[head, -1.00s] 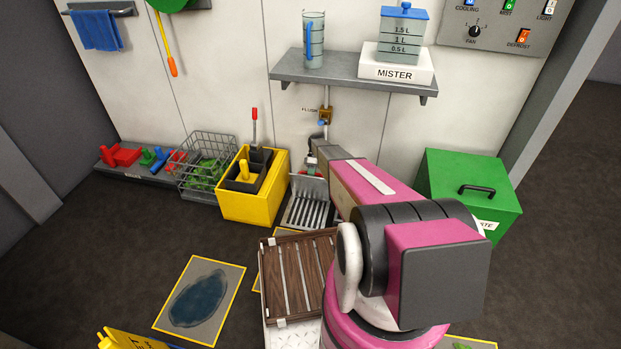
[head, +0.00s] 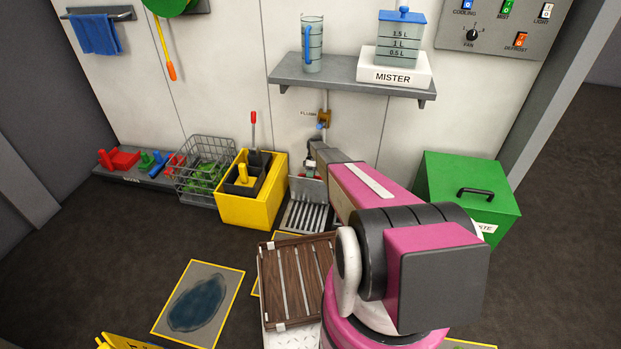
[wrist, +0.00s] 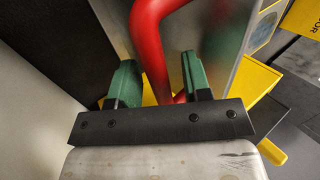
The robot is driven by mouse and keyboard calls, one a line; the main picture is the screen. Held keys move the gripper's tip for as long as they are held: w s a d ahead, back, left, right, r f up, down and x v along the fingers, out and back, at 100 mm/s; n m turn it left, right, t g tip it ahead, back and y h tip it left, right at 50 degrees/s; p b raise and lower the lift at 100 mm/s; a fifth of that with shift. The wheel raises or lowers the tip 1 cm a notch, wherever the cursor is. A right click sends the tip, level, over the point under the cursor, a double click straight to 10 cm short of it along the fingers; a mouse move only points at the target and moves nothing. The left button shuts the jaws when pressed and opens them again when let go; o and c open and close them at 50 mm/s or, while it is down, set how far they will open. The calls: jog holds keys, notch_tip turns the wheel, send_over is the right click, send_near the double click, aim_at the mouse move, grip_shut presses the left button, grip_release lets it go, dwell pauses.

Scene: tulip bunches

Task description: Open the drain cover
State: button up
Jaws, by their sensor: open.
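The slatted metal drain cover (head: 303,217) lies at the foot of the back wall in the head view, right of the yellow bucket. My arm reaches down behind it, and my gripper (head: 311,172) is small and partly hidden there. In the wrist view a curved red handle (wrist: 147,32) stands in front of a shiny metal plate (wrist: 110,28). My gripper's green fingers (wrist: 158,74) are open, with the red bar passing between them. I cannot tell whether either finger touches it.
The yellow bucket (head: 232,207) stands close on the left, with a wire basket (head: 190,185) beyond it. A green waste bin (head: 450,190) is on the right. A wooden slatted crate (head: 272,262) is in front. A puddle mat (head: 226,306) lies front left.

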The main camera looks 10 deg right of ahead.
jog(key=r, duration=0.4)
jog(key=shift+s+a+r, duration=0.25)
jog(key=s+a+r, duration=0.5)
jog(key=a+r, duration=0.1)
jog(key=a, duration=0.3)
jog(key=shift+a+r, duration=0.2)
jog(key=shift+a, duration=0.2)
jog(key=c, duration=0.5)
jog(key=shift+s+d+f, duration=0.15)
jog(key=shift+d, duration=0.05)
grip_shut()
jog(key=s+d+t, duration=0.3)
jog(key=d+t, duration=0.9)
jog(key=w+a+f+h, duration=0.1)
jog(key=w+f, duration=0.4)
jog(key=f, duration=0.2)
jog(key=shift+f+m, duration=0.3)
jog(key=shift+f, duration=0.1)
